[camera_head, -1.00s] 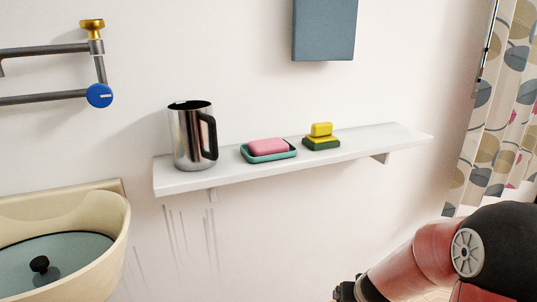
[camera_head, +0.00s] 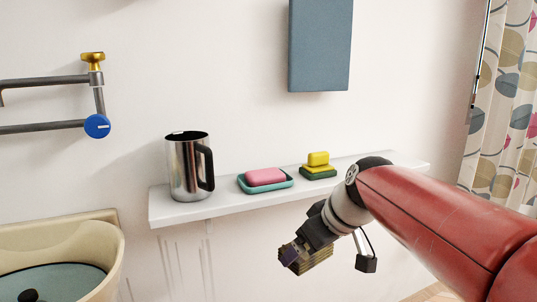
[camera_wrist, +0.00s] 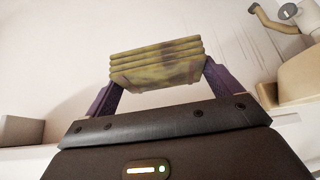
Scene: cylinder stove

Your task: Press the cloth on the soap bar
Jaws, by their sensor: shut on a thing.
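A pink soap bar (camera_head: 265,176) lies in a teal dish (camera_head: 281,185) on the white wall shelf, in the head view. My gripper (camera_head: 296,260) is in front of and below the shelf, apart from the soap. It is shut on a folded, mottled yellow-brown cloth (camera_head: 318,256). In the wrist view the cloth (camera_wrist: 157,65) shows as several stacked layers between the two purple fingers. The soap bar cannot be made out in the wrist view.
On the shelf (camera_head: 222,205), a steel mug (camera_head: 186,170) stands left of the soap. A yellow block (camera_head: 318,159) on a green sponge (camera_head: 320,173) sits to its right. A beige basin (camera_head: 100,240) is at lower left, below pipes with a blue knob (camera_head: 97,126). A patterned curtain (camera_head: 505,100) hangs at right.

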